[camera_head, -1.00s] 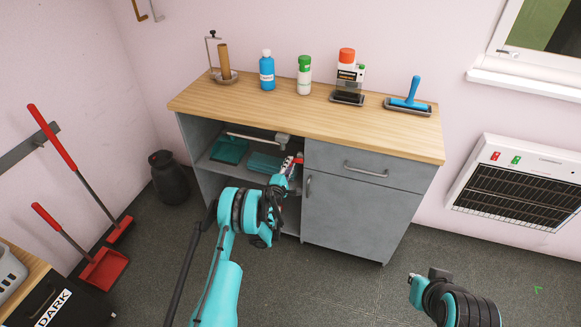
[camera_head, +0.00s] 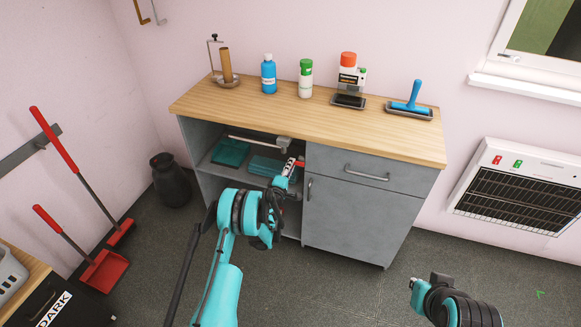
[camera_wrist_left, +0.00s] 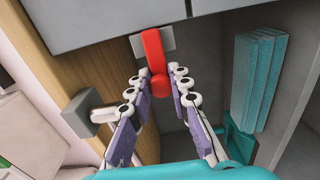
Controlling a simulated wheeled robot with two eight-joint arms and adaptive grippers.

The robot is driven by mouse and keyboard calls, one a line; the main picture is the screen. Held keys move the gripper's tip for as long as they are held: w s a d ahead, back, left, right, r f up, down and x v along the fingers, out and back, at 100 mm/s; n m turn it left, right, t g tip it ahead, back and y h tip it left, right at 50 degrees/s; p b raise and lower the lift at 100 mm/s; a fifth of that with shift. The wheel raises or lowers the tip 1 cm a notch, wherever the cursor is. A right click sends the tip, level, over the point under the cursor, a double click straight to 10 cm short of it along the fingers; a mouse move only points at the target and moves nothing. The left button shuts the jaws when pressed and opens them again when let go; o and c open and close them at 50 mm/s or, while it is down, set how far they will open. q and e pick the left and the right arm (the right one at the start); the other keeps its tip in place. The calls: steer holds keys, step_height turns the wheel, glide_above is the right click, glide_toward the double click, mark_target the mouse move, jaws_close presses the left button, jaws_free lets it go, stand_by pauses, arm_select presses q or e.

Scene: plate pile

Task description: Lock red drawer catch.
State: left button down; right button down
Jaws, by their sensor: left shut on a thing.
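The red drawer catch (camera_wrist_left: 153,50) is a red lever with a rounded end on a grey plate, seen in the left wrist view. In the head view a small bit of the catch (camera_head: 299,163) shows at the left edge of the drawer front (camera_head: 345,165). My left gripper (camera_wrist_left: 159,76) is shut on the catch, with its fingers on either side of the rounded end. In the head view the left gripper (camera_head: 290,170) partly hides the catch. The grey drawer looks closed. My right arm shows at the lower right, but its fingers are not seen.
The cabinet's open left side holds teal stacks (camera_head: 231,152). A grey bar with a block end (camera_head: 284,144) sits under the worktop (camera_head: 300,118), close to my left gripper. Bottles and a blue roller (camera_head: 411,97) stand on top. The floor in front is clear.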

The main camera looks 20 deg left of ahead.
arm_select(q)
steer(key=c, duration=1.4)
jaws_free()
steer(key=shift+w+a, duration=0.1)
steer(key=shift+o, duration=0.2)
